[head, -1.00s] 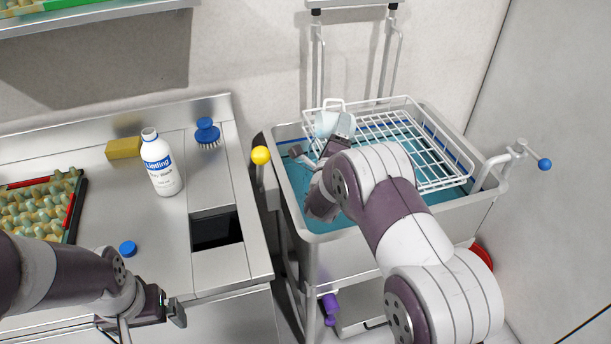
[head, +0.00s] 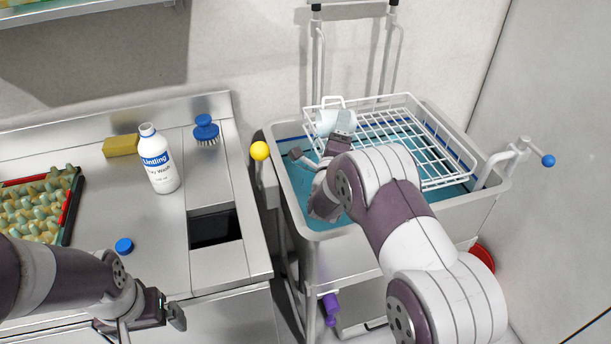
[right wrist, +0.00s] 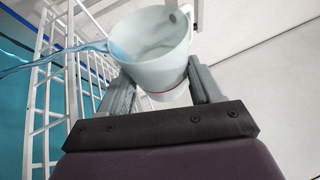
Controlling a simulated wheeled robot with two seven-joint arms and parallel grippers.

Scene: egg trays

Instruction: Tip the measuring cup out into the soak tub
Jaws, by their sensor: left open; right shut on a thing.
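The measuring cup (head: 330,121), pale and translucent, is over the back left part of the soak tub (head: 320,235), by the wire rack. My right gripper (head: 343,131) is shut on the cup, which also shows between its fingers in the right wrist view (right wrist: 157,45). The cup is tipped, and a blue stream (right wrist: 55,58) runs from its lip in that view. The stream's landing point is out of frame there. The tub holds blue liquid (head: 293,183). My left gripper (head: 175,314) is open and empty at the counter's front edge.
A white wire rack (head: 458,150) lies across the tub's back right. On the counter are a white bottle (head: 162,177), a yellow sponge (head: 121,146), a blue brush (head: 206,130), a blue cap (head: 124,246) and an egg tray (head: 70,212). A yellow knob (head: 259,151) stands at the tub's left.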

